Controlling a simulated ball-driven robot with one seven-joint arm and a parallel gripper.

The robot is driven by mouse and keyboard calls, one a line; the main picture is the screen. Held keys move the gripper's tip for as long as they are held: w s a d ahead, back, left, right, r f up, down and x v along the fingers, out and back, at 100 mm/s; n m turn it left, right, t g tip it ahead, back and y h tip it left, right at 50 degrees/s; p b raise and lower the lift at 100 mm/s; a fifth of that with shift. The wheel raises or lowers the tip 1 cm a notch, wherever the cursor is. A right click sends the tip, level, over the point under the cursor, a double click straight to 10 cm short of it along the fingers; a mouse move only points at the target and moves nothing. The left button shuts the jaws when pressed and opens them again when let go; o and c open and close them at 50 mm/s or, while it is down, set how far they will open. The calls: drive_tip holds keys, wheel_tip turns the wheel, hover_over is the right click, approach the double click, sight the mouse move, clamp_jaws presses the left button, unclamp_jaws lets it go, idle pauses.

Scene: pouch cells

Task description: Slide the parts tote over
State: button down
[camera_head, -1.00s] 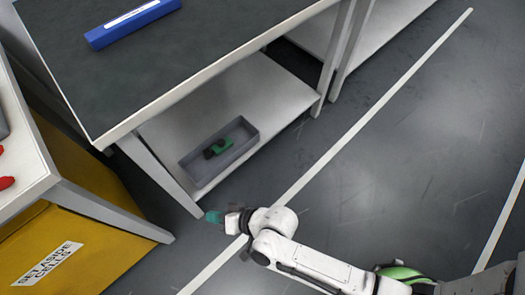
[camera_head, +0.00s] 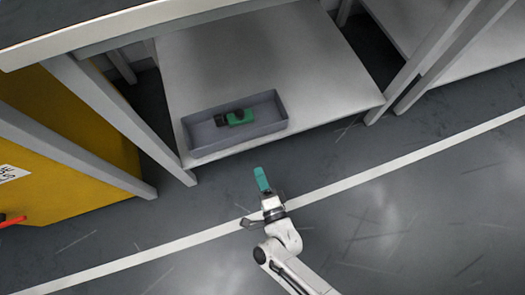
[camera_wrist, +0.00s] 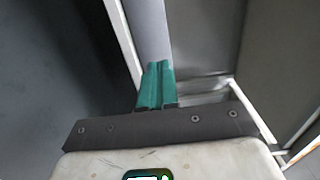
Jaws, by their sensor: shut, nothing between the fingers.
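The parts tote is a grey open box (camera_head: 272,128) on the low white shelf under the bench, near the shelf's left front corner. A green and black part (camera_head: 236,117) lies inside it. My gripper (camera_head: 261,180), with teal fingers, is in front of the shelf, apart from the tote and a little below it in the head view. In the wrist view the teal fingers (camera_wrist: 156,86) are together with nothing between them. I cannot make out the tote for certain in the wrist view.
The white shelf (camera_head: 320,70) has clear room right of the tote. Bench legs (camera_head: 120,115) stand at left and right. A yellow cabinet (camera_head: 60,170) is at the left. The grey floor with a white line (camera_head: 370,175) is clear in front.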

sight(244, 136)
drive_tip(key=b+x, duration=0.3)
drive_tip(key=x, duration=0.8)
drive_tip(key=shift+w+a+f, duration=0.1)
drive_tip(key=shift+w+a, duration=0.05)
